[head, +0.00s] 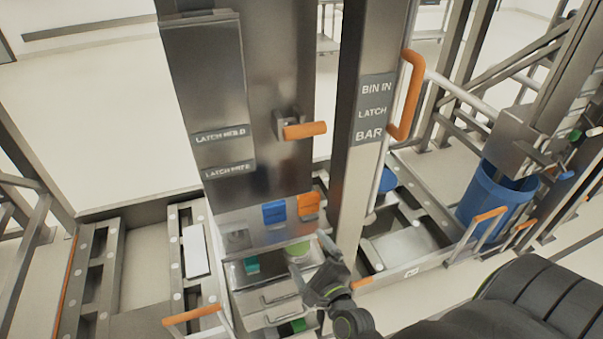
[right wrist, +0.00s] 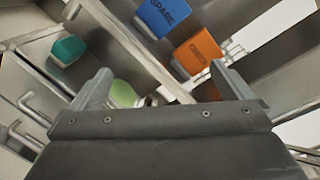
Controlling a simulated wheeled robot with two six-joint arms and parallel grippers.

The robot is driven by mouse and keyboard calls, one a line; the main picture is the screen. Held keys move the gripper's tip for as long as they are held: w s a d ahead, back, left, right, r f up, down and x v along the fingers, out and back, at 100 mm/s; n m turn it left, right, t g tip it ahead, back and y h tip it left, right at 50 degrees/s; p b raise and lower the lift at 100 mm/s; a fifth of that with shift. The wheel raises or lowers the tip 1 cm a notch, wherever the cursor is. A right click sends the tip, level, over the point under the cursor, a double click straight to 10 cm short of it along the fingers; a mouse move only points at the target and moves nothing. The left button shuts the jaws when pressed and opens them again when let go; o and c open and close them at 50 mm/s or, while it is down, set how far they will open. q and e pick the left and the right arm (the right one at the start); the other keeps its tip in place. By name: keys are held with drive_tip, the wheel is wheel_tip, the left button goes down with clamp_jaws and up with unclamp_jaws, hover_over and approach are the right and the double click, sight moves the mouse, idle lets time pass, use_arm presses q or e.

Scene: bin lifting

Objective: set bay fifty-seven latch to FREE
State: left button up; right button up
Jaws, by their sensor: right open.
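A short orange latch handle (head: 304,130) sticks out sideways from a metal bracket on the steel post in the head view. Left of it are two dark labels. The upper label (head: 220,136) appears to read LATCH HOLD; the lower label (head: 229,170) starts with LATCH, and its second word is unclear. A sign (head: 372,113) on the post to the right reads BIN IN LATCH BAR, beside a long orange grab handle (head: 408,95). My right gripper (head: 308,260) is open, well below the latch handle. Its spread fingers also show in the right wrist view (right wrist: 164,88), with nothing between them.
A blue SPARE tag (head: 273,212) and an orange tag (head: 308,204) hang above a tray holding a teal block (head: 251,265) and a green round item (head: 299,250). A blue bin (head: 490,195) stands at right. Rails and orange-handled drawers lie low.

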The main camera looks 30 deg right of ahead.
sight(298, 123)
drive_tip(key=s+d+r+m+t+h+p, duration=0.1)
drive_tip(key=s+r+m+t+h, duration=0.15)
drive_tip(key=r+m, duration=0.6)
drive_tip(key=s+r+m+t+h, duration=0.1)
drive_tip(key=r+m+t, duration=0.2)
drive_tip(key=r, duration=1.1)
drive_tip(key=shift+y, duration=0.25)
drive_tip(key=p+x, duration=0.3)
drive_tip(key=x, duration=0.2)
drive_tip(key=p+x, duration=0.4)
drive_tip(key=x, duration=0.2)
drive_tip(key=p+x, duration=0.4)
drive_tip(key=x, duration=0.1)
drive_tip(key=shift+w+d+f, duration=0.2)
drive_tip(key=shift+w+d, duration=0.05)
drive_tip(key=shift+w, duration=0.05)
drive_tip(key=shift+w+d+r+g+p, duration=0.15)
drive_tip(key=shift+w+g+p, duration=0.1)
drive_tip(key=shift+w+p, duration=0.25)
use_arm(q)
wheel_tip(298, 123, up, 13)
drive_tip(key=shift+s, duration=0.45)
use_arm(e)
drive_tip(key=shift+w, duration=0.1)
drive_tip(key=shift+c, duration=0.3)
